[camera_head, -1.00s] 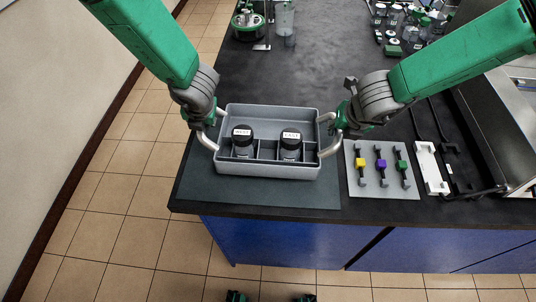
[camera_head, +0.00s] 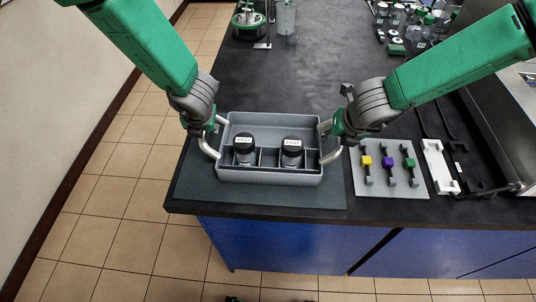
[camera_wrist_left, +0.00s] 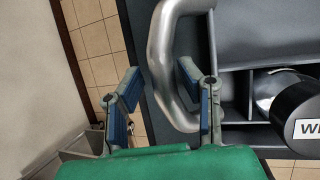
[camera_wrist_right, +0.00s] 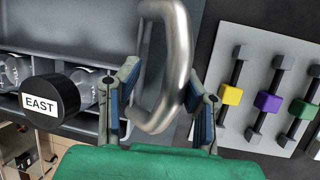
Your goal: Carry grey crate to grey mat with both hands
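The grey crate (camera_head: 270,178) rests level on the dark grey mat (camera_head: 325,197) near the table's front edge, with mat showing at its front and left. It holds two black-capped bottles, WEST (camera_head: 244,150) and EAST (camera_head: 292,152), in its front compartments. My left gripper (camera_wrist_left: 160,105) is open, its blue-padded fingers on either side of the crate's left metal handle (camera_wrist_left: 165,60). My right gripper (camera_wrist_right: 160,108) is open around the right handle (camera_wrist_right: 178,60), with gaps visible between fingers and handle. The mat's back part is hidden by the crate.
A light grey plate (camera_head: 408,182) with yellow, purple and green clips lies right of the mat. A white holder (camera_head: 440,166) and a black rack stand farther right. Glassware (camera_head: 398,30) is at the back. The table middle behind the crate is clear.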

